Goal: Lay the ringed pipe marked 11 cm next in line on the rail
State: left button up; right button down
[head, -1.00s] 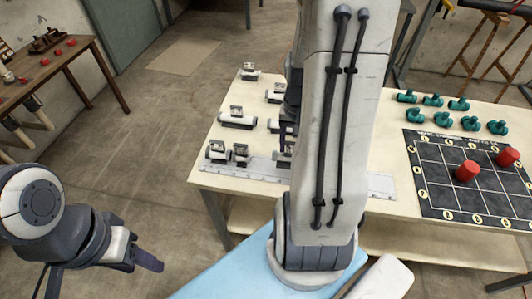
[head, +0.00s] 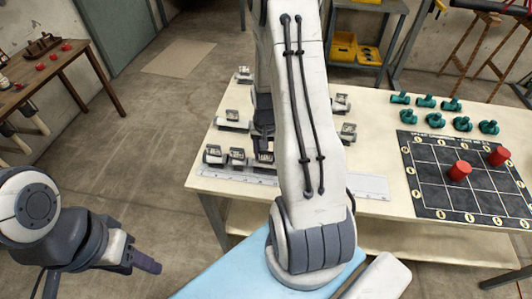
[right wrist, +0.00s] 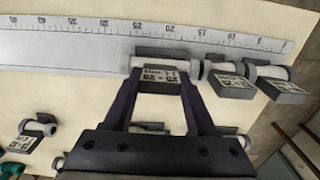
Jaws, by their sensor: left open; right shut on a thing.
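My right gripper (right wrist: 160,88) is shut on a pale pipe (right wrist: 165,62) with dark end rings and a small label tag; I cannot read 11 cm on it. The held pipe lies at the white rail (right wrist: 75,47) with its ruler scale, close beside a row of two tagged pipes, one (right wrist: 222,68) nearer and one (right wrist: 275,72) at the scale's low end. I cannot tell whether it touches its neighbour or rests fully. In the head view my right arm hides part of the rail (head: 368,186). My left gripper (head: 145,260) is open and empty, left of the table.
Other tagged pipes lie behind the rail, including one at left (head: 233,122) and one at right (head: 348,132). Teal fittings (head: 462,123) and a dark grid board (head: 432,182) with red cylinders (head: 459,171) occupy the table's right side. The floor between the tables is clear.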

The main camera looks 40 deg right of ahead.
jog(key=shift+f, duration=0.1)
jog(key=shift+c, duration=1)
grip_release()
notch_tip(320, 180, up, 12)
jog(key=shift+b, duration=0.45)
